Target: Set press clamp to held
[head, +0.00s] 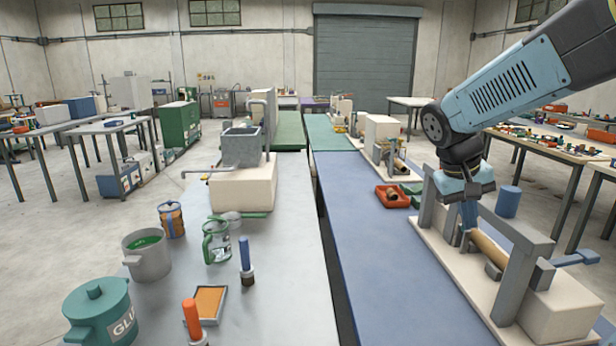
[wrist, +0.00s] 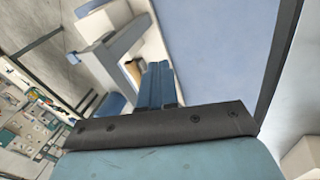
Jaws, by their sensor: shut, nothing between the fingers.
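The spiral winder stands on the right bench, with a cream base (head: 462,262), grey upright frames (head: 520,262) and a tan roll (head: 490,247) lying between them. A blue handle (head: 575,259) sticks out to the right near its front end. I cannot tell which part is the press clamp or how it is set. My gripper (head: 468,218) points down over the far part of the winder, close to the tan roll; I cannot tell whether it touches. In the wrist view its blue fingers (wrist: 157,82) are together and empty, beside a grey frame (wrist: 118,45).
A blue cylinder (head: 508,201) stands behind the winder. A red tray (head: 392,196) lies on the blue bench top (head: 375,250), which is clear to the left of the winder. The left bench holds a glue pot (head: 98,312), a grey pot (head: 147,258) and brushes.

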